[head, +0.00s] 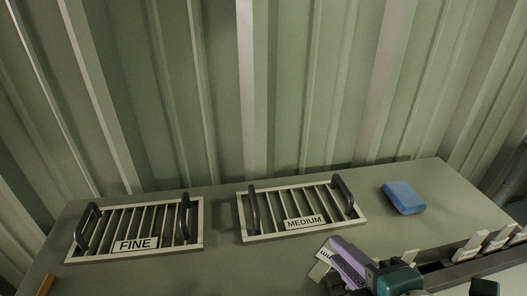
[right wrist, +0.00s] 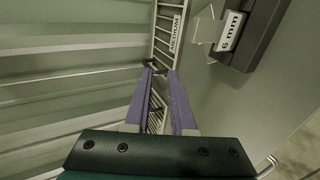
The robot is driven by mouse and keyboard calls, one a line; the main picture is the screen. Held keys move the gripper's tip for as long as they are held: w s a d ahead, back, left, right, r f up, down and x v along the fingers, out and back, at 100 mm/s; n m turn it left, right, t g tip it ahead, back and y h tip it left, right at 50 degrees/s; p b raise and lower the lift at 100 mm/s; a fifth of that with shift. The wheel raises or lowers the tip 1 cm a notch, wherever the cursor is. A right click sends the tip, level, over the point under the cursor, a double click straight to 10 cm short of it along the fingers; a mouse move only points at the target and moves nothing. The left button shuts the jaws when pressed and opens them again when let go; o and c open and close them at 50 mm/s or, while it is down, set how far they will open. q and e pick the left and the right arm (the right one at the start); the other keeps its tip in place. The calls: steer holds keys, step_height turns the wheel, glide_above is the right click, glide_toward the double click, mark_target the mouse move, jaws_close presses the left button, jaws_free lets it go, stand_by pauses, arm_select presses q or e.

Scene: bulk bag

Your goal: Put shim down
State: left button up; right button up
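A pale shim with a white label reading 6 mm (right wrist: 230,32) stands at the end of a dark rack (right wrist: 262,28) in the right wrist view. In the head view what looks like the same shim (head: 320,268) shows just left of my right gripper, partly hidden by it. My right gripper (head: 345,262) has purple fingers. In the right wrist view its fingers (right wrist: 165,74) are apart with nothing between them, and the shim is clear of them. My left gripper is not in view.
Two slatted trays with dark handles, FINE (head: 136,244) and MEDIUM (head: 300,224), lie on the grey bench (head: 220,272). A blue block (head: 404,197) lies at the back right. Several white-labelled shims (head: 472,246) stand in the rack on the right. A corrugated wall is behind.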

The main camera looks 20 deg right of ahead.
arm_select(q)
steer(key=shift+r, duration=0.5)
arm_select(e)
steer(key=shift+s+r, duration=0.2)
steer(key=shift+r, duration=0.3)
steer(key=s+a+r+m+g+y, duration=0.25)
steer(key=s+r+m+g, duration=0.25)
steer(key=s+m+g, duration=0.55)
arm_select(q)
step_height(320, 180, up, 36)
steer(key=p, duration=3.6)
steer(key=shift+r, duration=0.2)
arm_select(e)
step_height(320, 180, up, 36)
steer(key=s+m+t, duration=0.1)
steer(key=m+t, duration=0.1)
steer(key=m, duration=0.1)
steer(key=shift+a+r, duration=0.15)
steer(key=shift+r, duration=0.05)
